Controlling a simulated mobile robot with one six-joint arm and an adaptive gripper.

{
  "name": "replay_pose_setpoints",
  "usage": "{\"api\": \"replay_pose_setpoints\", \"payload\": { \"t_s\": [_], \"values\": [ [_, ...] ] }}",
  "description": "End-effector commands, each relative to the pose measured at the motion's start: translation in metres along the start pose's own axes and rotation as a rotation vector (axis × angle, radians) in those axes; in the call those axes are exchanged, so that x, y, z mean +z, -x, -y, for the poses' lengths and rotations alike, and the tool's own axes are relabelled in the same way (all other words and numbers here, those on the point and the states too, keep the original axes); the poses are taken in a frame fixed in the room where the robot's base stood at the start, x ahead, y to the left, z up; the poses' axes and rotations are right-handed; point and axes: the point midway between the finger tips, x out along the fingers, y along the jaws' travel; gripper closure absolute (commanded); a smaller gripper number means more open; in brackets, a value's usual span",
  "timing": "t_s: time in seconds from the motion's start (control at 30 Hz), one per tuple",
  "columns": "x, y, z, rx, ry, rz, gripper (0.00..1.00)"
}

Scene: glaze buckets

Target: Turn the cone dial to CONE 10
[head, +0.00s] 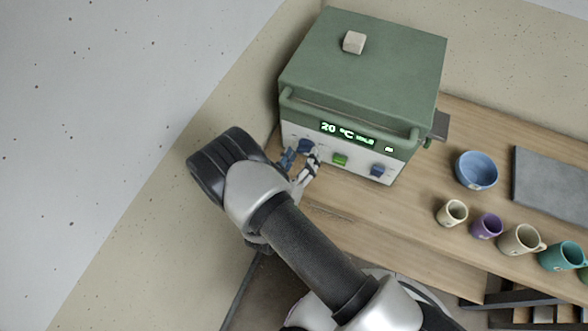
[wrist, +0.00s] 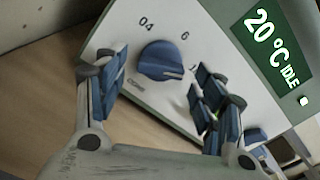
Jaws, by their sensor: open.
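The green kiln (head: 365,75) stands on the wooden bench with a white control panel. Its blue cone dial (head: 306,145) is at the panel's left end, partly behind my gripper (head: 301,160). In the wrist view the dial (wrist: 160,62) carries the marks 04 and 6, and a third mark starting with 1 is mostly hidden by the right finger. The dial's white pointer line is directed right, toward that hidden mark. My gripper (wrist: 161,88) is open, with one finger on each side of the dial and visible gaps between. The display (wrist: 270,45) reads 20 °C IDLE.
A green button (head: 340,159) and a second blue knob (head: 377,170) sit right of the dial. A handle bar (head: 350,117) crosses the kiln front above the panel. A blue bowl (head: 476,170) and several mugs stand on the bench at right.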

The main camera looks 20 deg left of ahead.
Motion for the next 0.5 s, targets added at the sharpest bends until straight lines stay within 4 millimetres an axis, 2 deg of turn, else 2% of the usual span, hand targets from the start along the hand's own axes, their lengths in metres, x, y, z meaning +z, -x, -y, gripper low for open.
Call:
{"api": "replay_pose_setpoints", "payload": {
  "t_s": [0.3,0.5],
  "values": [
    [0.001,0.067,-0.002,0.008,0.002,0.003,0.37],
    [0.0,0.099,-0.001,0.003,0.0,0.002,0.37]
  ]
}}
